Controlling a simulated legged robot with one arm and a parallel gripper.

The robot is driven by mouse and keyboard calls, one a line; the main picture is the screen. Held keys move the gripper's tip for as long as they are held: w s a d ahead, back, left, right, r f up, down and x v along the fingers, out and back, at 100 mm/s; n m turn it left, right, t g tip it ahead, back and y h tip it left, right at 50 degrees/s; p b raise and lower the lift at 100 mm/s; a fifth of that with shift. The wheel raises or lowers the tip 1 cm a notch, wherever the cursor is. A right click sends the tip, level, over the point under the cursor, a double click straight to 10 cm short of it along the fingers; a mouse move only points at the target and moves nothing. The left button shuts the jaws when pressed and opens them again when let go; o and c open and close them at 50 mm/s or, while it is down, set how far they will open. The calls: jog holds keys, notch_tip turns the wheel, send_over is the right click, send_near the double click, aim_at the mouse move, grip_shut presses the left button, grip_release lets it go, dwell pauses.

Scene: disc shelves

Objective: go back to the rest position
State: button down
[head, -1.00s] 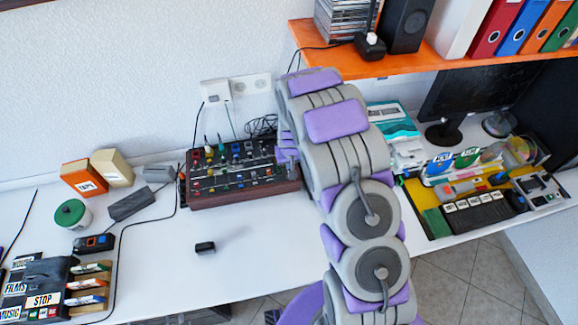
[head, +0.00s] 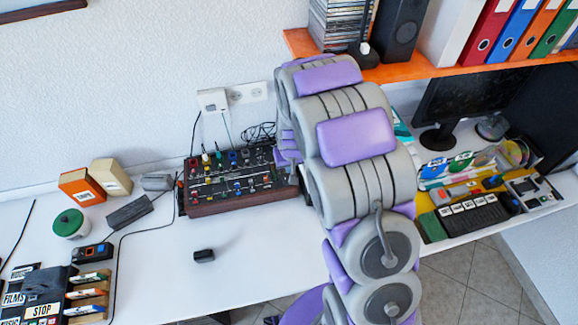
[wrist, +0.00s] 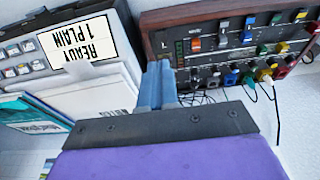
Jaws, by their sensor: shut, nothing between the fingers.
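My gripper (wrist: 158,85) shows in the wrist view as blue-grey fingers held together with nothing between them. Beyond the fingers are the wood-sided mixer panel (wrist: 225,50) and a grey device with a label reading "READY 1 PLAIN" (wrist: 80,40). In the head view my purple and grey arm rises through the middle of the picture, and its bulk hides the gripper. The arm's upper part stands just right of the mixer (head: 240,178).
The white desk (head: 160,270) is clear around a small black block (head: 204,256). A labelled rack (head: 40,295) stands at the left. The orange shelf (head: 400,72) with binders overhangs the back right. A monitor (head: 465,100) and a yellow tray (head: 428,205) are at right.

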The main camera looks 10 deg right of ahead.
dwell(0.3)
jog(key=s+a+r+g, duration=0.1)
jog(key=s+r+g, duration=0.1)
jog(key=s+r, duration=1.15)
jog(key=s+r+g, duration=0.1)
jog(key=s+r, duration=0.3)
jog(key=s, duration=0.8)
jog(key=s+r+g, duration=0.1)
jog(key=s+r, duration=0.3)
jog(key=s, duration=0.8)
jog(key=shift+d, duration=0.35)
